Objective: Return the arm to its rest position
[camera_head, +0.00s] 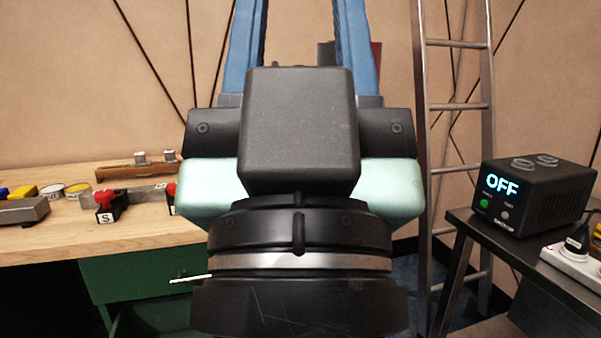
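My gripper (302,30) points up and away from the camera in the middle of the head view. Its two blue fingers stand wide apart, and I see nothing held between them. The fingertips run out of the top of the picture. The black and pale green wrist of my arm fills the centre and hides what lies behind it.
At left is a wooden workbench (150,236) with red buttons (105,198), yellow pieces (22,192) and a metal bar. A ladder (457,105) leans behind at right. A black box reading OFF (515,205) stands on a dark table (480,224), beside a white power strip (572,262).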

